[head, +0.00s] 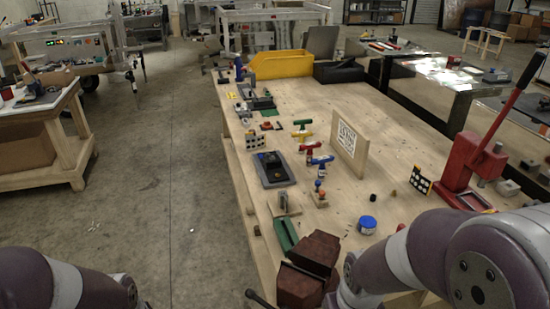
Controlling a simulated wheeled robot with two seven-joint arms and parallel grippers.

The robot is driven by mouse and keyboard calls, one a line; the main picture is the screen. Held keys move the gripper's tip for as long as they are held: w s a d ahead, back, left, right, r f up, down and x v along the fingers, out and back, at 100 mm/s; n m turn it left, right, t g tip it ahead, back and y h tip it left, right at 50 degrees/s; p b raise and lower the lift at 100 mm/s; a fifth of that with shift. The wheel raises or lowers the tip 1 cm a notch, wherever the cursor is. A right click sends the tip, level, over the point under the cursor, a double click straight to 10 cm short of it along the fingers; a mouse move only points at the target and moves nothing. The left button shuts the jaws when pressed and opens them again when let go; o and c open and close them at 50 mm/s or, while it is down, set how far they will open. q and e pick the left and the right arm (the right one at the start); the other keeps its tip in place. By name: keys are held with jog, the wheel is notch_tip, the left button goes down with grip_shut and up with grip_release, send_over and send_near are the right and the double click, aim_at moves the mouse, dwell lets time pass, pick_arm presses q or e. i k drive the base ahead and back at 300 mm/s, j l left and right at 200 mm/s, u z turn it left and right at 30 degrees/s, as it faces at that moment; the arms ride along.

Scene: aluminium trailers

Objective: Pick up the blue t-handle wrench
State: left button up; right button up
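The blue t-handle wrench (321,160) stands in a row of t-handle wrenches near the middle of the wooden workbench (400,130). Its handle lies crosswise at the near end of the row, just beyond some small red and blue pieces. Red (309,146), yellow (302,134) and green (303,123) ones stand behind it.
An upright wooden board (350,148) with a printed code stands right of the wrenches. A dark grey tray (273,169) lies to their left. A blue jar (367,224) and a red lever press (475,160) are at right. A yellow bin (280,64) is far back.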

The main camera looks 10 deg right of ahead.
aim_at(321, 160)
jog(key=i+j+z, duration=0.2)
jog(key=j, duration=0.15)
jog(key=i+j+z, duration=0.2)
jog(key=j, duration=0.15)
jog(key=i+j+z, duration=0.2)
jog(key=j, duration=0.15)
jog(key=j+z, duration=0.2)
jog(key=j, duration=0.2)
jog(key=i+j+z, duration=0.1)
jog(key=j+z, duration=0.15)
jog(key=j, duration=0.15)
jog(key=i+j+z, duration=0.1)
jog(key=i+j, duration=0.25)
jog(key=i+j+z, duration=0.1)
jog(key=i+j, duration=0.2)
jog(key=j, duration=0.25)
